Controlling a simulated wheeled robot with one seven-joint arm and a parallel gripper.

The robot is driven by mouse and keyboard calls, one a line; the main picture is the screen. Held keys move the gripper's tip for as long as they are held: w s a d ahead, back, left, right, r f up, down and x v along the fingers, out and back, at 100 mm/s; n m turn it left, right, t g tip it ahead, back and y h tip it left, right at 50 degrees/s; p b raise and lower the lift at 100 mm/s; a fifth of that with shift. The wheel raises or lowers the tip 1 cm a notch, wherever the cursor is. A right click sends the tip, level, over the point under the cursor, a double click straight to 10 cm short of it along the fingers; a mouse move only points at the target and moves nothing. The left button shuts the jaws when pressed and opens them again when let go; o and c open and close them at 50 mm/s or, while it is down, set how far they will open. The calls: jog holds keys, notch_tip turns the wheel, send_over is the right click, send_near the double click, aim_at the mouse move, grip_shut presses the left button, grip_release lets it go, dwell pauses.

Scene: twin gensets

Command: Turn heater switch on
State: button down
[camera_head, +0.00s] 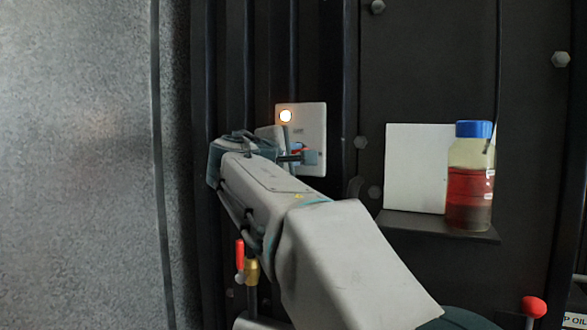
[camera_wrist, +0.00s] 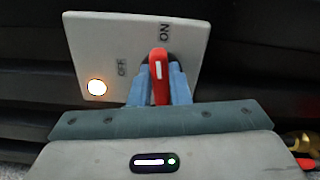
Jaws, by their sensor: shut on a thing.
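The heater switch is a red handle with a white stripe (camera_wrist: 159,75) on a pale plate marked ON and OFF (camera_wrist: 105,40). My gripper (camera_wrist: 160,88) is shut on the red handle, with a blue-grey finger on each side. The handle's upper end lies close to the ON mark, and OFF is to its left. A round lamp (camera_wrist: 97,87) at the plate's lower left glows. In the head view the plate (camera_head: 314,125) and lit lamp (camera_head: 286,116) show beyond my gripper (camera_head: 299,158), which hides much of the switch.
A bottle with a blue cap and red liquid (camera_head: 470,185) stands on a small dark shelf (camera_head: 430,226) to the right, before a white panel (camera_head: 415,165). A red-handled brass valve (camera_head: 251,270) is below my arm. A red knob (camera_head: 534,307) is at lower right.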

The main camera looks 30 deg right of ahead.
jog(key=shift+f+m+b, duration=0.15)
jog(key=shift+m+b, duration=0.6)
jog(key=shift+m, duration=0.25)
jog(key=c, duration=1.4)
grip_release()
jog(key=shift+o, duration=0.2)
jog(key=shift+a, duration=0.1)
jog(key=p+v, duration=0.1)
jog(key=v, duration=1.2)
jog(key=shift+s+a, duration=0.25)
jog(key=shift+p, duration=0.3)
